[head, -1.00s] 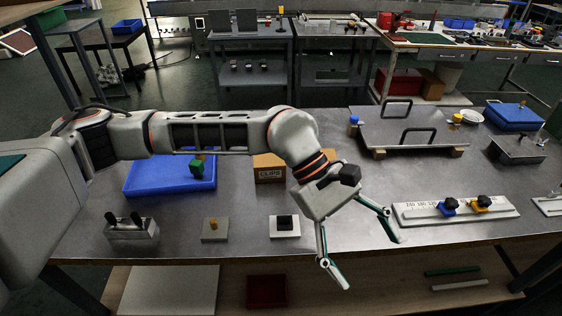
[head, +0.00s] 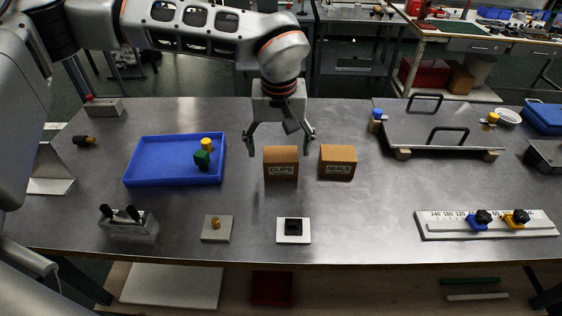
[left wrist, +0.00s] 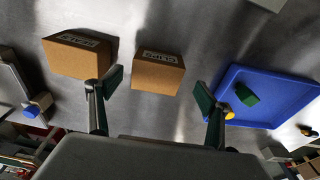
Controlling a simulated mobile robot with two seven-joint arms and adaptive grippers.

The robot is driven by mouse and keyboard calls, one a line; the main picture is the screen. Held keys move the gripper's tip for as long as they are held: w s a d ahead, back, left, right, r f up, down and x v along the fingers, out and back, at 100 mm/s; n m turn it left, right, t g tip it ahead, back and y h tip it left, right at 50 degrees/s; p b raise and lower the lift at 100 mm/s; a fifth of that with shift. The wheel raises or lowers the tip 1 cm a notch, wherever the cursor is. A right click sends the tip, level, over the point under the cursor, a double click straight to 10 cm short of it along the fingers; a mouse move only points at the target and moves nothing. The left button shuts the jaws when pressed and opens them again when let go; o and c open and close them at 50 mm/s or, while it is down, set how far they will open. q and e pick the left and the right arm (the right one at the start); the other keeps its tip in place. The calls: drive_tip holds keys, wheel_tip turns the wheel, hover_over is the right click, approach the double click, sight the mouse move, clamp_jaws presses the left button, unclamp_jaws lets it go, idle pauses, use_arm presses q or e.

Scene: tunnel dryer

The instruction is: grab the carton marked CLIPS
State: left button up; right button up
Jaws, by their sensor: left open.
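The CLIPS carton (head: 281,163) is a small brown box standing on the grey table, its label facing the head camera. A similar carton marked SEALS (head: 338,162) stands just to its right. My left gripper (head: 280,141) is open and empty, pointing down just behind and above the CLIPS carton, fingers spread to either side. In the left wrist view the CLIPS carton (left wrist: 158,70) appears upside down between the open fingers (left wrist: 158,85). The SEALS carton (left wrist: 75,57) is left of them there, close to one finger. My right gripper is not in view.
A blue tray (head: 135,172) with a green and yellow piece lies left of the cartons. A plate with black handles (head: 440,118) stands at the right. A white block (head: 293,239) and a grey block (head: 217,236) lie nearer the front edge.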

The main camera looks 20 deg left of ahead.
sight(281, 154)
use_arm(q)
drive_tip(key=f, duration=0.2)
drive_tip(key=w+f, duration=0.1)
drive_tip(key=f, duration=0.2)
drive_tip(key=shift+w, duration=0.2)
drive_tip(key=shift+r, duration=0.1)
drive_tip(key=c, duration=1.3)
